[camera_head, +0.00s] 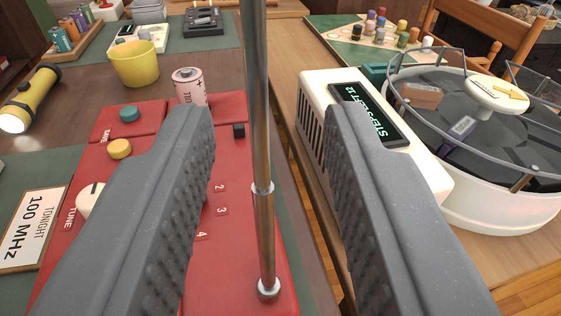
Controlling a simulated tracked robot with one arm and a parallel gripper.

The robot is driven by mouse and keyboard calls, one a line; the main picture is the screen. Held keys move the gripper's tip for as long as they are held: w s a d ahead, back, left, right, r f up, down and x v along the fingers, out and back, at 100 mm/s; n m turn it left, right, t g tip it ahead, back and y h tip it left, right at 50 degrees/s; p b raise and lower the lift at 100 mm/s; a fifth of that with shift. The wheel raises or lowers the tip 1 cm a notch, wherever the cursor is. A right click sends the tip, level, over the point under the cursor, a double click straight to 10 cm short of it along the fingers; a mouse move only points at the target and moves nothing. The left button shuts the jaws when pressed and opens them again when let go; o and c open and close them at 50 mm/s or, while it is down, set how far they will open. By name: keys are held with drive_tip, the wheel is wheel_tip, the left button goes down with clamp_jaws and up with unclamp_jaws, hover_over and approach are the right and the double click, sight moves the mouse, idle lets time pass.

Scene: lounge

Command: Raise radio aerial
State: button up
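The red radio (225,245) lies below my gripper, with a teal knob, a yellow knob, a white tune knob (89,200) and numbers 2, 3 and 4 on its face. The metal aerial (262,130) rises from a round base joint at the radio's right edge and runs out of the top of the picture. A wider collar shows partway up it. My gripper (272,120) is open, with one grey ridged finger on each side of the aerial. Neither finger appears to touch it. The left finger hides part of the radio.
A white device with a "STEPS LEFT 12" display (370,115) and a round railed tray (500,200) stand close on the right. A pink-white battery (188,88), yellow cup (135,64), flashlight (30,98) and "100 MHz" card (32,226) lie left.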

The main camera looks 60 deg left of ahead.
drive_tip(key=p+v, duration=0.3)
drive_tip(key=v, duration=1)
drive_tip(key=shift+d, duration=0.35)
drive_tip(key=shift+s+f, duration=0.1)
drive_tip(key=s+a+r+m+t+h+p, duration=0.1)
drive_tip(key=s+a+r+m+h+p, duration=0.2)
drive_tip(key=a+r, duration=0.7)
drive_tip(key=s+a+r+m+h+p, duration=0.15)
drive_tip(key=a+r+m, duration=0.35)
drive_tip(key=r, duration=0.8)
drive_tip(key=s+r+m+t+h+p, duration=0.3)
drive_tip(key=s+r+h, duration=0.7)
drive_tip(key=s+r, duration=0.8)
drive_tip(key=r+m+t, duration=0.1)
drive_tip(key=m+t, duration=0.1)
drive_tip(key=t, duration=0.2)
drive_tip(key=shift+s+a+r, duration=0.2)
drive_tip(key=shift+s+r, duration=0.2)
drive_tip(key=shift+h, duration=0.25)
